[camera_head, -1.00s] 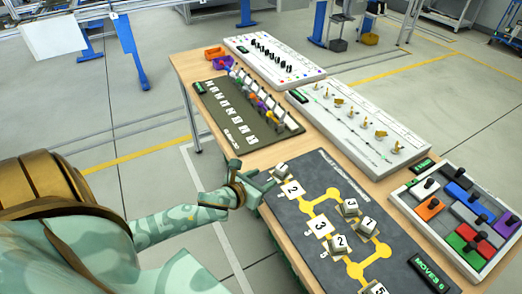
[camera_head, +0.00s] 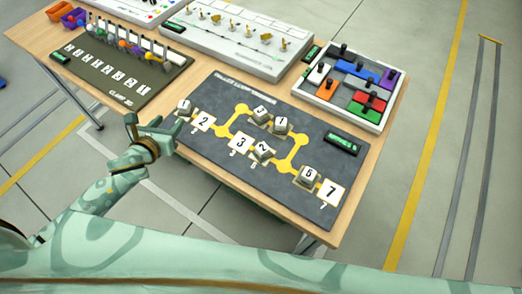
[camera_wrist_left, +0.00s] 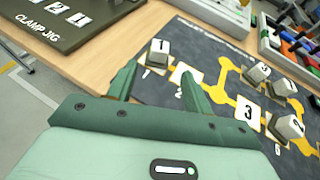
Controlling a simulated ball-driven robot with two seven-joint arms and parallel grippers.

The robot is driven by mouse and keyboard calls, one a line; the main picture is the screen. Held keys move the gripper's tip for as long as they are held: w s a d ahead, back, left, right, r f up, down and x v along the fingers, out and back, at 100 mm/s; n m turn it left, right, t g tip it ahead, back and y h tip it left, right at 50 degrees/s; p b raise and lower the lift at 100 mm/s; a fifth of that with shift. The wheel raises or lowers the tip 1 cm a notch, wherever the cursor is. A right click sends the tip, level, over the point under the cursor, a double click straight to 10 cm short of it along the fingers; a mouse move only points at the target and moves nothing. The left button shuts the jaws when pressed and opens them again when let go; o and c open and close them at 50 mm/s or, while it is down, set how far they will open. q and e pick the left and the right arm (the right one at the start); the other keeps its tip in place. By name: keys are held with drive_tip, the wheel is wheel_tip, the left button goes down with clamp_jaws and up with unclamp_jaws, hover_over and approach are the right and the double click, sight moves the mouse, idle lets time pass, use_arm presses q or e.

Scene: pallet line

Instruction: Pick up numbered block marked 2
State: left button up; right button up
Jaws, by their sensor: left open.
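The block marked 2 (camera_head: 262,151) is a small pale grey cube sitting on the dark numbered board (camera_head: 231,163), right of the printed 3 square. It also shows in the left wrist view (camera_wrist_left: 289,126), at the right, beyond the right finger. My left gripper (camera_head: 155,122) is open and empty at the board's left edge, well left of that block. In the left wrist view the fingers (camera_wrist_left: 157,68) point toward another block (camera_wrist_left: 158,52) marked 1, which lies past the tips. The right finger partly hides the printed 2 square. My right gripper is out of view.
Other blocks stand nearby on the board: one marked 3 (camera_head: 261,113), one beside it (camera_head: 280,126), and one near the printed 7 (camera_head: 309,176). A clamp jig (camera_head: 119,75), a switch panel (camera_head: 222,38) and a tray of coloured pieces (camera_head: 346,88) stand behind.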

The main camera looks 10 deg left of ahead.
sight(258, 150)
use_arm(q)
drive_tip(key=shift+o, duration=0.4)
drive_tip(key=shift+w+a+r+m, duration=0.1)
drive_tip(key=shift+w+r+m, duration=0.1)
drive_tip(key=shift+w+m, duration=0.1)
drive_tip(key=s+d+m+h, duration=0.1)
drive_tip(key=d, duration=0.1)
drive_tip(key=s+d+m+h, duration=0.1)
drive_tip(key=d+m+h, duration=0.1)
drive_tip(key=d, duration=0.1)
drive_tip(key=d+m+g+h+b, duration=0.1)
drive_tip(key=d, duration=0.1)
drive_tip(key=shift+s+d+r+m+h, duration=0.15)
drive_tip(key=shift+s+d+m+h, duration=0.15)
drive_tip(key=shift+s+m, duration=0.1)
drive_tip(key=s+d+m+g+h, duration=0.3)
drive_tip(key=s+d+m+h, duration=0.15)
drive_tip(key=s+d, duration=0.4)
drive_tip(key=shift+n+h, duration=0.25)
drive_tip(key=shift+n, duration=0.2)
drive_tip(key=x, duration=1)
drive_tip(key=shift+w+d+r+b, duration=0.15)
drive_tip(key=shift+d+b, duration=0.15)
drive_tip(key=shift+b, duration=0.1)
drive_tip(key=b+x, duration=0.1)
drive_tip(key=x, duration=0.5)
drive_tip(key=shift+d+r, duration=0.1)
drive_tip(key=c, duration=1.1)
